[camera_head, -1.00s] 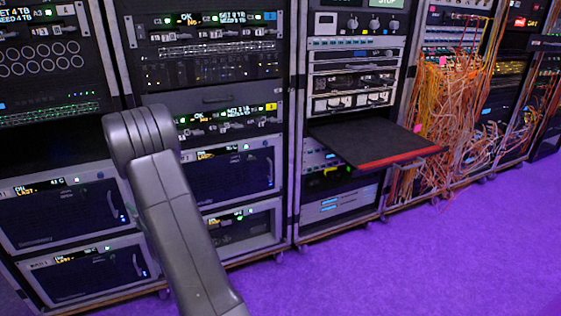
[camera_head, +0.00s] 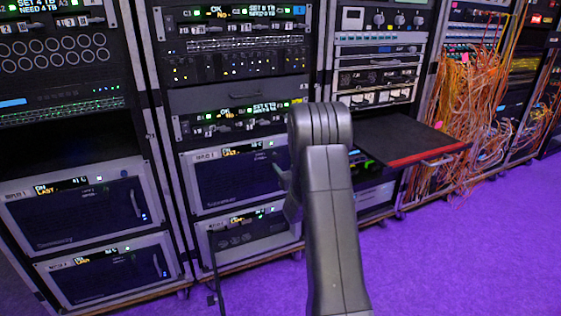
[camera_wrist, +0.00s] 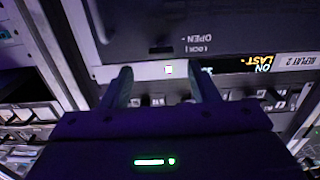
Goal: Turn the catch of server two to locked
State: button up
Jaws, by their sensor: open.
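The wrist view is upside down. It shows a dark unit front (camera_wrist: 220,18) with LOCK and OPEN marks (camera_wrist: 195,42). A small dark bar (camera_wrist: 161,49) beside the marks may be the catch; its setting is unclear. The pale strip has a lit green square (camera_wrist: 169,69), a display (camera_wrist: 255,64) and a label (camera_wrist: 297,60) apparently reading REPLAY 2. My gripper (camera_wrist: 163,80) is open and empty, its fingers apart, pointing at this strip. I cannot tell if they touch it.
A thin dark panel (camera_head: 216,280) stands out at that unit's left side. Another unit (camera_head: 235,178) sits above it. Right of my arm, a shelf with a red edge (camera_head: 425,155) juts out. Loose orange cables (camera_head: 465,110) hang beyond. Purple floor (camera_head: 460,255) is clear at right.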

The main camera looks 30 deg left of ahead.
aim_at(273, 155)
jog(key=x, duration=0.6)
jog(key=shift+a+b, duration=0.2)
jog(key=shift+b, duration=0.2)
jog(key=c, duration=1)
